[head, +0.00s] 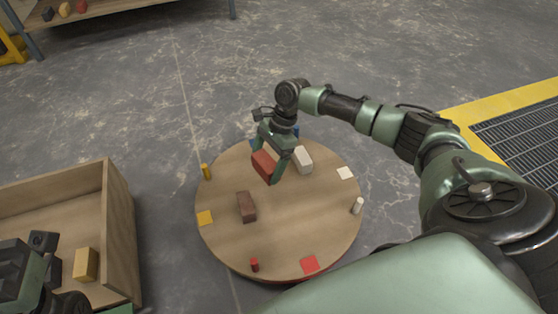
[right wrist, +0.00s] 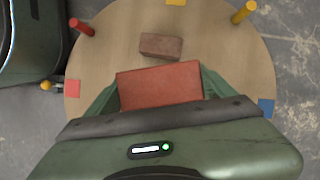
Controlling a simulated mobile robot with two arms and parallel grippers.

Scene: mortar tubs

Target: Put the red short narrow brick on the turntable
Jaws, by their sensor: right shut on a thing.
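The red brick (head: 263,165) is between the fingers of my right gripper (head: 267,166), which is shut on it. It is over the back part of the round wooden turntable (head: 285,225). Whether its underside touches the board I cannot tell. In the right wrist view the red brick (right wrist: 160,87) lies crosswise between the green fingers, with bare board (right wrist: 115,50) beyond it. My left gripper (head: 25,270) is partly in view at the lower left; its fingers are not clear.
A wooden crate (head: 122,225) at left holds a yellow brick (head: 85,264). A floor grate (head: 525,140) is at right.

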